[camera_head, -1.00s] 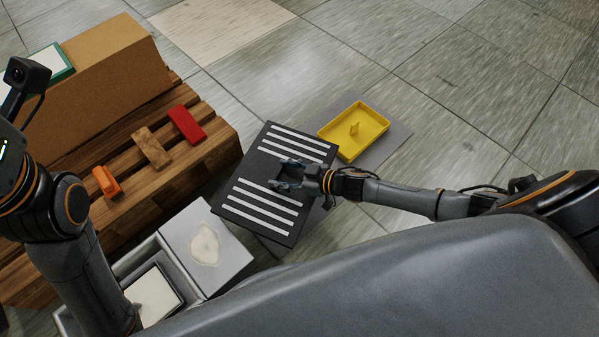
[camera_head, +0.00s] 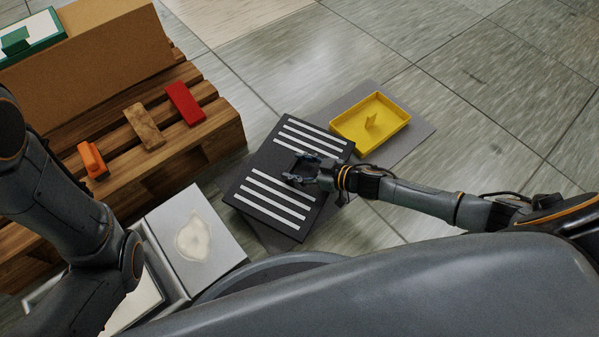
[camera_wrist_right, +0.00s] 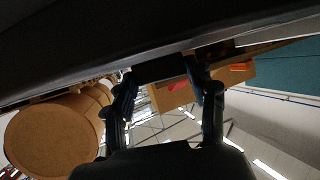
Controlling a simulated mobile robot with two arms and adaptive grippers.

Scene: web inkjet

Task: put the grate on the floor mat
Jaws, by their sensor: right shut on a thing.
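The grate (camera_head: 265,186) is a dark flat plate with two groups of pale slots. My right gripper (camera_head: 297,177) is shut on it at the middle, between the slot groups. In the right wrist view the grate (camera_wrist_right: 90,45) is a dark slab across the top, with my right gripper (camera_wrist_right: 165,85) reaching up to it. The grey floor mat (camera_head: 417,137) lies on the tiles and shows beyond the grate's right side and below its lower edge. The grate covers much of the mat; whether it touches the mat cannot be told. My left gripper is out of view.
A yellow tray (camera_head: 349,126) stands on the mat's far end, close to the grate. A wooden pallet (camera_head: 160,165) on the left carries a cardboard box (camera_head: 100,55), an orange piece, a brown block and a red block. An open grey case (camera_head: 225,225) stands nearer. Tiles at right are clear.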

